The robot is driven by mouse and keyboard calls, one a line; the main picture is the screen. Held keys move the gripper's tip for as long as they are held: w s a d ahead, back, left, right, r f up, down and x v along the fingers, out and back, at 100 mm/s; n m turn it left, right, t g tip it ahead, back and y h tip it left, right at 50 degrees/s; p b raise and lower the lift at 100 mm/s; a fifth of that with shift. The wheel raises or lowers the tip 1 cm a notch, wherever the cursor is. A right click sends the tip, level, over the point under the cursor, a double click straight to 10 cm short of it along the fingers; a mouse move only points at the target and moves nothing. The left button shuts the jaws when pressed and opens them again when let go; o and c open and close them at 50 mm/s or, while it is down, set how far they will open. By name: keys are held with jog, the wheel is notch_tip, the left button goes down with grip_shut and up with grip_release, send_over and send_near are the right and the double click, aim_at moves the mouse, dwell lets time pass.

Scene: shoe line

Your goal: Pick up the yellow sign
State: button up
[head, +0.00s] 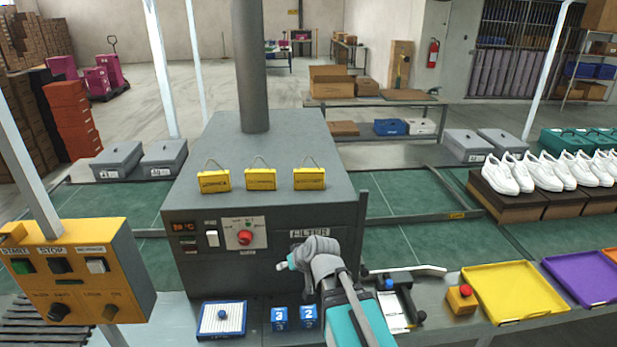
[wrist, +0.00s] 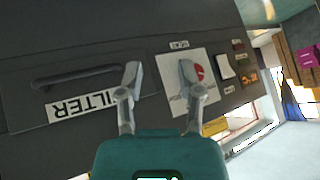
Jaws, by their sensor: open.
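Three yellow signs stand in a row on top of the grey filter machine (head: 350,195): a left sign (head: 215,181), a middle sign (head: 261,180) and a right sign (head: 309,179). Each has dark lettering, too small to read, and a thin wire loop above it. My gripper (head: 287,265) is in front of the machine's front face, lower than the signs and apart from them. In the wrist view my gripper (wrist: 160,78) is open and empty, with the FILTER label and red knob panel behind it. A yellow patch past the machine's edge there may be a sign.
A yellow control box (head: 82,270) stands at the left. Blue numbered blocks (head: 279,318), a white pad (head: 221,320), a yellow tray (head: 515,291) and a purple tray (head: 588,277) lie along the front bench. Grey bins (head: 117,160) and white shoes (head: 507,173) flank the machine.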

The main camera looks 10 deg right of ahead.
aim_at(309, 172)
jog(key=w+a+r+m+t+h+p, duration=0.1)
jog(key=w+a+r+m+t+p, duration=0.1)
jog(key=w+r+t, duration=0.5)
jog(key=w+a+r+m+t+p, duration=0.1)
jog(key=w+r+m+t+p, duration=0.2)
jog(key=r, duration=0.8)
jog(key=shift+w+d+r+m+h+p, duration=0.15)
jog(key=shift+d+r+m+h, duration=0.2)
jog(key=shift+d+m+h, duration=0.9)
jog(key=shift+w+d+r+m+h+p, duration=0.15)
jog(key=shift+d+r+m+h, duration=0.3)
jog(key=shift+m+h, duration=1.4)
jog(key=shift+w+d+r+m+h+p, duration=0.15)
jog(key=shift+d+m+h, duration=0.8)
jog(key=shift+h, duration=1.25)
jog(key=shift+d, duration=0.1)
jog(key=x, duration=0.7)
jog(key=shift+w, duration=0.25)
jog(key=shift+w+d, duration=0.25)
jog(key=shift+w, duration=0.2)
